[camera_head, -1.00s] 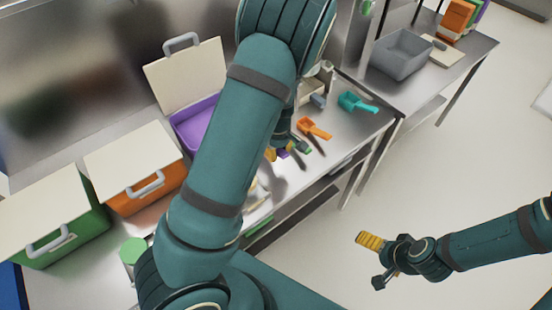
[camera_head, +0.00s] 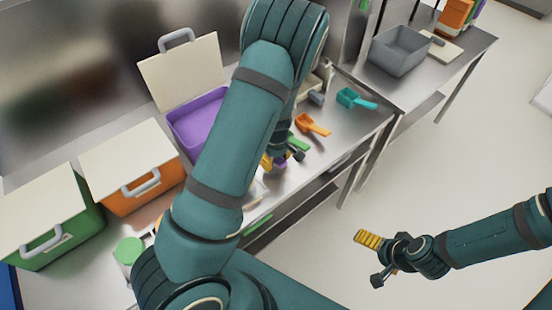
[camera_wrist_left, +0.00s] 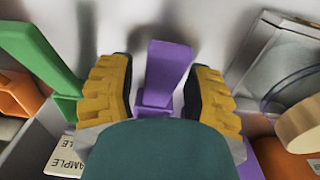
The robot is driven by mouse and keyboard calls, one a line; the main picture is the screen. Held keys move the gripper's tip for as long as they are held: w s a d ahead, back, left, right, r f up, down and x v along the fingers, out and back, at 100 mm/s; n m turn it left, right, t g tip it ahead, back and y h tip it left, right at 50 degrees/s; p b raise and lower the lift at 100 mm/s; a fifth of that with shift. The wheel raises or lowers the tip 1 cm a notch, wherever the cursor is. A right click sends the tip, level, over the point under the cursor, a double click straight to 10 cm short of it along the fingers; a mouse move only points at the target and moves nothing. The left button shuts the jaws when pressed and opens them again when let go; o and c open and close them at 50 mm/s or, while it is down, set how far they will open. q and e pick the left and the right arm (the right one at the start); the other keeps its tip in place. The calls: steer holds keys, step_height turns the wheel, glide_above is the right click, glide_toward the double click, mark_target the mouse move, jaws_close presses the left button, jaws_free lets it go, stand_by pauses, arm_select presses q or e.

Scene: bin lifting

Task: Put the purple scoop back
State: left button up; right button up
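The purple scoop (camera_wrist_left: 168,68) is in the left wrist view with its handle between the yellow finger pads of my left gripper (camera_wrist_left: 160,95). A narrow gap shows beside the handle, so the fingers look open around it. In the head view my left gripper (camera_head: 277,160) is low over the counter, partly hidden by my left arm, and only a bit of purple shows there. The purple bin (camera_head: 192,128) stands behind my arm with its white lid raised. My right gripper (camera_head: 373,261) is open and empty over the floor.
A green scoop (camera_head: 298,144) lies beside my left gripper, then an orange scoop (camera_head: 311,124) and a teal scoop (camera_head: 352,99). The orange bin (camera_head: 140,193) and green bin (camera_head: 60,245) are closed at left. A grey bin (camera_head: 400,52) stands on the far table.

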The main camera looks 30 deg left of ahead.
arm_select(q)
steer(key=shift+r, duration=0.15)
steer(key=shift+r, duration=0.35)
step_height(320, 180, up, 11)
steer(key=p, duration=0.2)
steer(key=shift+s+r+p, duration=0.15)
steer(key=shift+r+p, duration=0.05)
steer(key=shift+p, duration=0.15)
